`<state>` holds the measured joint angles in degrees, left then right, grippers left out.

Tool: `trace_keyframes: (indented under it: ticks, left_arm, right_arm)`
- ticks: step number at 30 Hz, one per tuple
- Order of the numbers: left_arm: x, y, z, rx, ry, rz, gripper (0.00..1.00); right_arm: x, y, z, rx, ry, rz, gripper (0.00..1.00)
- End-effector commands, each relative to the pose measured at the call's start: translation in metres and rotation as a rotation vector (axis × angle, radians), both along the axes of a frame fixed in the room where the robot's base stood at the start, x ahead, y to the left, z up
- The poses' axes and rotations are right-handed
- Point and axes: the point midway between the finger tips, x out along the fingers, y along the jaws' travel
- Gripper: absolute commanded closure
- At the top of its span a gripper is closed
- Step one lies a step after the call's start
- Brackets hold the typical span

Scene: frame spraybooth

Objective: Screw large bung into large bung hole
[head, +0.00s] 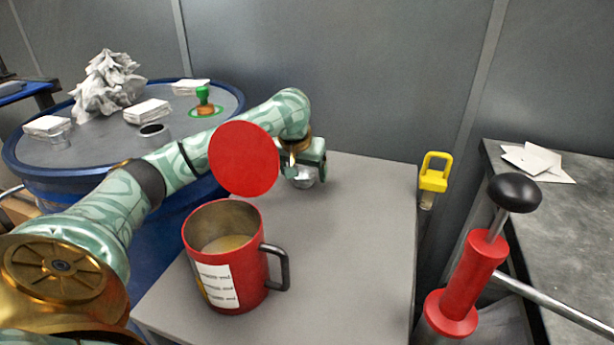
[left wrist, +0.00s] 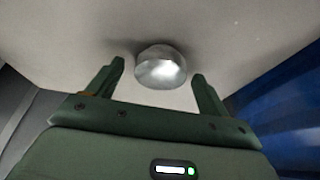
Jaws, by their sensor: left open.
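A silver, rounded metal piece, which looks like the large bung (head: 303,179), sits on the grey tabletop (head: 365,225). My left gripper (head: 308,160) is over it, open and empty. In the left wrist view, the bung (left wrist: 160,70) lies between and just beyond the tips of the open fingers (left wrist: 158,78), with a gap on each side. The blue drum (head: 25,172) stands at the left. A metal ring with a dark opening, possibly the large bung hole (head: 153,130), is on its top. My right gripper is not in view.
A red mug (head: 225,270) stands at the table's front left; a red disc (head: 243,158) shows above it. The drum top holds white stacks (head: 147,111), crumpled material (head: 105,85) and a green-handled stamp (head: 204,100). A yellow padlock (head: 433,180) and a red pump (head: 468,280) are right.

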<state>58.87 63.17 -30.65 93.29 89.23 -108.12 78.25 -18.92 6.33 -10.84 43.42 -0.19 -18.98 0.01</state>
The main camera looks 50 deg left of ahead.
Motion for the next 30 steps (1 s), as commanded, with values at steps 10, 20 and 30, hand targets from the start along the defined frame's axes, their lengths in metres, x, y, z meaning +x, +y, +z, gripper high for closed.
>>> trace_keyframes:
  ticks: [10, 20, 30]
  left_arm:
    - [0.0, 0.0, 0.002, 0.001, -0.002, 0.0, 0.71]
    - [-0.001, 0.0, 0.015, -0.001, -0.006, 0.001, 0.71]
    - [-0.001, 0.0, 0.091, -0.002, -0.01, 0.001, 0.71]
  right_arm:
    - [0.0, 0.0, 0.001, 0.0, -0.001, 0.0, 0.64]
    - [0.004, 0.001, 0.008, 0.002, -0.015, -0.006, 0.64]
    - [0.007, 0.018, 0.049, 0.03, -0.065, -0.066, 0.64]
